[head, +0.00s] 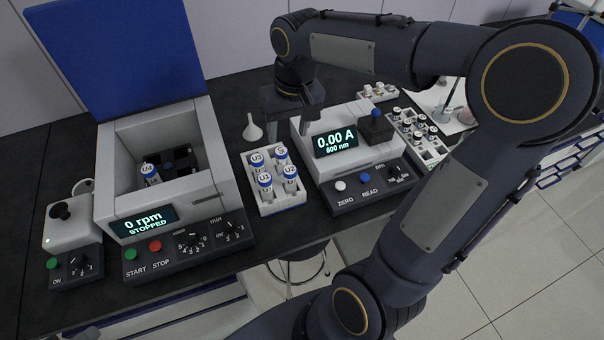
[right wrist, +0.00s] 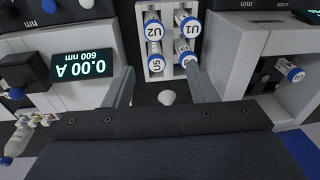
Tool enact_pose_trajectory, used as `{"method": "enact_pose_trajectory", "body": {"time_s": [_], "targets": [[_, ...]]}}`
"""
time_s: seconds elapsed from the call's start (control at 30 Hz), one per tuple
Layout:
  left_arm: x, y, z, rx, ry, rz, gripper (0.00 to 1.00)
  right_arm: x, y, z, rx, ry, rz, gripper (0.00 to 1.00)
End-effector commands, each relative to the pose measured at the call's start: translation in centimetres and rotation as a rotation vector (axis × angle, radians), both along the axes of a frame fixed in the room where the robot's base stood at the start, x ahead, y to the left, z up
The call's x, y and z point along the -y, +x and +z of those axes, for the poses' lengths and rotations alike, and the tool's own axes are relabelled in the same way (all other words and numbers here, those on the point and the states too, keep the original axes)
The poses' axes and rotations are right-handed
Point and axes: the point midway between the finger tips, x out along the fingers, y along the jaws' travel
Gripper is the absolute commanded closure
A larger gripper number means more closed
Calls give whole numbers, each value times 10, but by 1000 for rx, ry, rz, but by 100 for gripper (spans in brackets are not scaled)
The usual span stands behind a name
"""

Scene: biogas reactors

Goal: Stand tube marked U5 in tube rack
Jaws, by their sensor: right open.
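The white tube rack (head: 283,209) stands mid-bench and holds blue-banded, white-capped tubes: U3 (head: 257,160), U1 (head: 264,181), U2 (head: 290,173) and one whose mark starts with S (head: 281,154). Another such tube (head: 150,173) leans in the open centrifuge; its tilted mark looks like U4 but is hard to read. It also shows in the right wrist view (right wrist: 291,71). I cannot make out a U5 mark. My right gripper (head: 292,118) is open and empty, above the bench behind the rack. In its wrist view the rack lies ahead of the fingertips (right wrist: 160,72). My left gripper is out of view.
The centrifuge (head: 212,177), blue lid raised, stands left of the rack. A photometer (head: 342,172) reading 0.00 A stands right of it. A white funnel (head: 252,130) stands behind the rack. A small mixer (head: 70,225) is far left; a vial tray (head: 415,135) is right.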

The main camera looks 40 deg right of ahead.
Motion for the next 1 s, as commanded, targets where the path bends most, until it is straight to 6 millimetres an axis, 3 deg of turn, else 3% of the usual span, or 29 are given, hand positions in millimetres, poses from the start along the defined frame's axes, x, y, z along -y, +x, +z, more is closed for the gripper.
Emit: {"method": "enact_pose_trajectory", "body": {"time_s": [0.03, 0.2, 0.4, 0.6, 1.0], "targets": [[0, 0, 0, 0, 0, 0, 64, -4, -26, 8, 48, 24, 7, 48], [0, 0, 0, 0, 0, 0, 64, -27, -100, 8, 212, 128, 33, 48], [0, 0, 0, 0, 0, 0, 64, -54, -152, -10, 360, 217, 45, 48], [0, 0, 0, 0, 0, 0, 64, -64, -165, -19, 410, 246, 48, 48], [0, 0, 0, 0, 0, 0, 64, -64, -165, -19, 408, 246, 49, 48]]}}
